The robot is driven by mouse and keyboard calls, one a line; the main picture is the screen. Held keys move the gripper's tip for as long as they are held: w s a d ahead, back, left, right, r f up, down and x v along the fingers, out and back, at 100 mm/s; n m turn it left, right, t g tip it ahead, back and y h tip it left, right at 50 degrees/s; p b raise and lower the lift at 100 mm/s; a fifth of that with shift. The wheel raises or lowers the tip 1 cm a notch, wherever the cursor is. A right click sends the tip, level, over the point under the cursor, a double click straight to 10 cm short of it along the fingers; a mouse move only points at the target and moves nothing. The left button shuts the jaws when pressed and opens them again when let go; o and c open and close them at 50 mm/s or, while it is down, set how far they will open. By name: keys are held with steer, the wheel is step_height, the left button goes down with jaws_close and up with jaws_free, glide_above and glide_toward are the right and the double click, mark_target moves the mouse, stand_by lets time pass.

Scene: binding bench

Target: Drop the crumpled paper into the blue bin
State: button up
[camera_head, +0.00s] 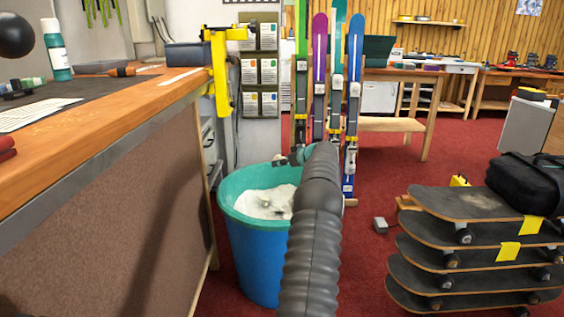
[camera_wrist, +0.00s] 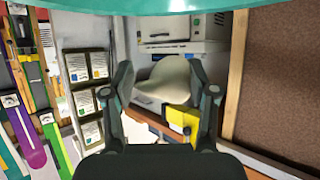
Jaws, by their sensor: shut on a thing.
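The blue bin (camera_head: 255,255) stands on the red floor beside the bench, with a teal rim and whitish contents inside. My gripper (camera_head: 285,158) is above the far side of the bin's opening, partly hidden by my own arm. In the wrist view, my gripper (camera_wrist: 165,92) is shut on the crumpled paper (camera_wrist: 166,77), a pale beige lump between the two fingers. The bin's teal rim also shows along the top of the wrist view (camera_wrist: 190,6). In the head view the paper is mostly hidden or too small to make out clearly.
A wooden bench (camera_head: 110,100) with a yellow clamp (camera_head: 220,75) stands left of the bin. Several upright skis (camera_head: 319,75) stand behind it. Stacked skateboards (camera_head: 470,240) with a black bag (camera_head: 525,180) are at right. Red floor is open between bin and skateboards.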

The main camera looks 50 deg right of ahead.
steer(key=shift+f, duration=2.8)
steer(key=o, duration=0.8)
steer(key=shift+o, duration=0.2)
steer(key=shift+s, duration=0.1)
steer(key=v, duration=1.2)
